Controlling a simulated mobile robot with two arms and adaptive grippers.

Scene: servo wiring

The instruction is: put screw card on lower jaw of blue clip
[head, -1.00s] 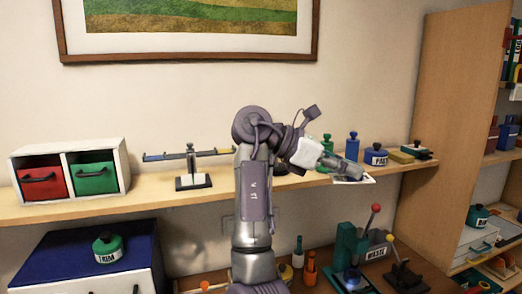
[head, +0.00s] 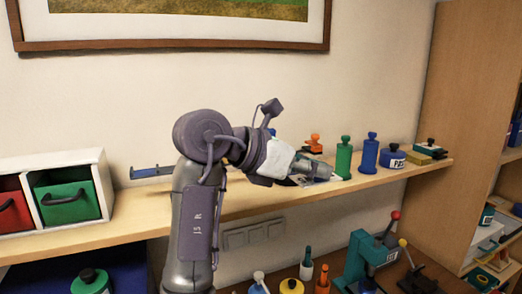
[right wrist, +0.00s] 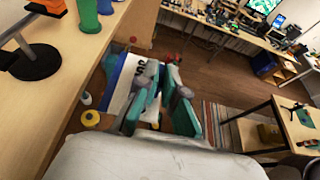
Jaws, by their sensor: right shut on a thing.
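My right gripper (head: 332,176) reaches in from the left over the wooden shelf, near the green weight-like piece. In the right wrist view its teal fingers (right wrist: 163,85) are shut on the screw card (right wrist: 122,84), which is white with a blue stripe and partly hidden by the fingers. In the head view the card is hard to make out at the gripper. I cannot surely identify the blue clip. A narrow blue piece (head: 147,172) shows on the shelf left of my arm, its right part hidden by the arm. My left gripper is not in view.
On the shelf stand a green piece (head: 344,157), a blue piece (head: 370,155), a round blue pot (head: 392,158) and an orange piece (head: 314,144). A drawer box (head: 75,190) stands at the left. A tall wooden panel (head: 430,90) bounds the right.

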